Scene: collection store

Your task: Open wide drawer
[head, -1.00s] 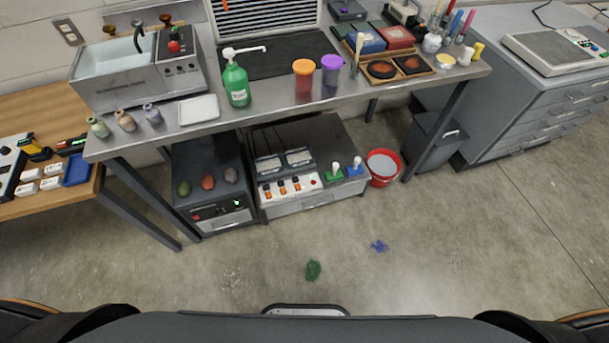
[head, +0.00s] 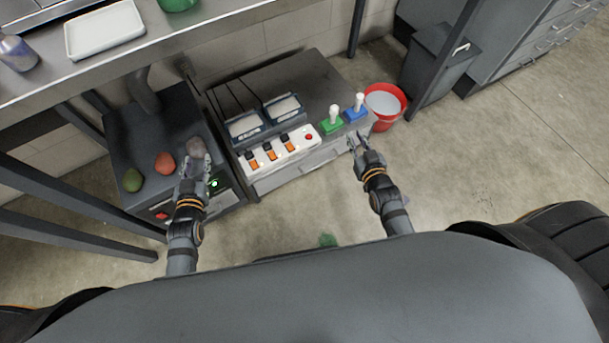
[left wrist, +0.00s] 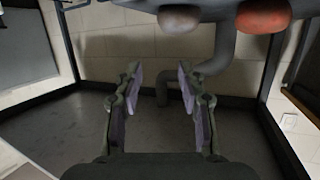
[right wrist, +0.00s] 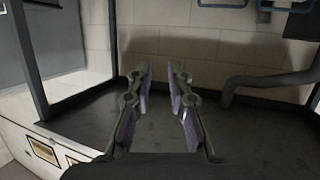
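The wide drawer (head: 300,172) is the grey front of the low cabinet under the workbench, and it looks shut. Its handle is hard to make out in the head view. My right gripper (head: 359,142) is at the drawer's right end, near the cabinet's front corner; contact cannot be told. My left gripper (head: 199,164) is left of the drawer, in front of the darker unit with the rounded lumps. In the left wrist view the left fingers (left wrist: 160,78) are apart with nothing between them. In the right wrist view the right fingers (right wrist: 161,76) are also apart and empty.
A white switch panel (head: 280,151) and green (head: 330,127) and blue (head: 354,115) joystick-like controls sit on the cabinet. A red bucket (head: 396,118) stands right of it. The bench top (head: 200,40) overhangs behind. The floor (head: 475,165) at right is clear.

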